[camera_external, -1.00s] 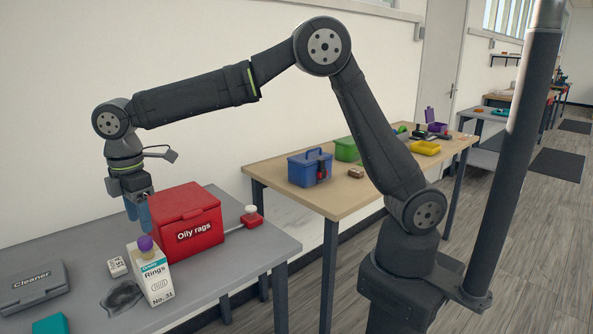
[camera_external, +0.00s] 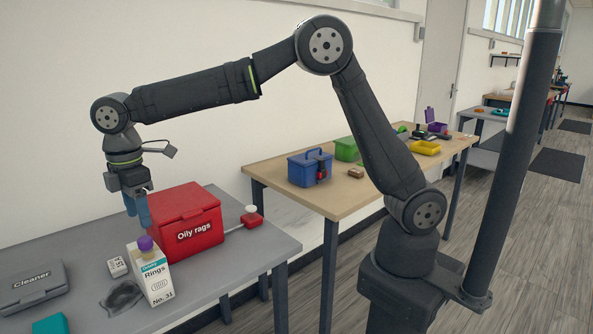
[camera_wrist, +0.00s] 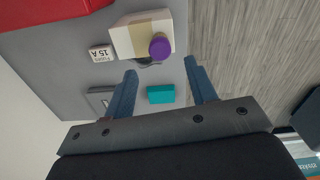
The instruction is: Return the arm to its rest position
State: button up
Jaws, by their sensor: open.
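My gripper (camera_external: 137,203) hangs pointing down over the grey table (camera_external: 92,247), behind the white Rings carton and beside the red Oily rags box (camera_external: 186,226). In the wrist view my gripper (camera_wrist: 160,82) has its two blue fingers spread apart with nothing held between them. My arm is raised and stretched out to the left from its base.
The Rings carton (camera_external: 155,277) has a purple round thing (camera_external: 145,243) on top. A small white labelled block (camera_external: 117,267), a dark patch (camera_external: 121,297), a grey Cleaner case (camera_external: 33,287) and a teal block (camera_external: 50,324) lie nearby. A wooden bench (camera_external: 325,203) holds several bins.

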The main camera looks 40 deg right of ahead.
aim_at(144, 238)
notch_tip(144, 238, down, 9)
jog(key=shift+r, duration=1.7)
